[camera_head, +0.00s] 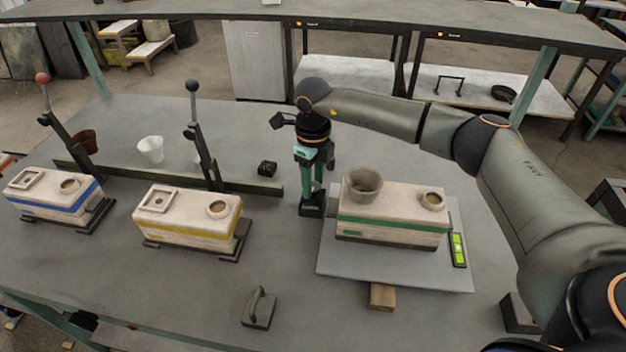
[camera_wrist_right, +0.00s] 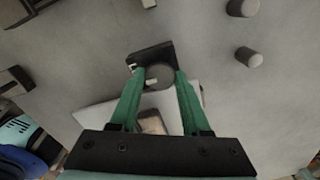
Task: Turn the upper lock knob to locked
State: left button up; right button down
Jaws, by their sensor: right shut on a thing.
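My right gripper (camera_head: 315,186) reaches down just left of the tilted grey plate (camera_head: 345,265). It is shut on a round grey knob (camera_wrist_right: 159,76), with one green finger on each side. The knob sits on a dark block (camera_head: 311,209), which also shows in the wrist view (camera_wrist_right: 150,54). A small pale mark shows at the knob's near edge and another on the block; which setting the knob is at I cannot tell. My left gripper is in neither view.
A pale green-striped box (camera_head: 390,226) with a grey cup (camera_head: 364,184) stands on the plate, beside a green level (camera_head: 458,248). A wooden block (camera_head: 382,296) lies at the plate's front edge. Yellow-striped (camera_head: 188,232) and blue-striped (camera_head: 55,208) boxes stand left.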

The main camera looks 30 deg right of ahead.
aim_at(313, 186)
dwell(0.4)
jog(key=shift+c, duration=1.8)
grip_release()
jog(key=shift+r, duration=0.1)
notch_tip(313, 186, up, 12)
jog(key=b, duration=0.1)
jog(key=shift+r, duration=0.2)
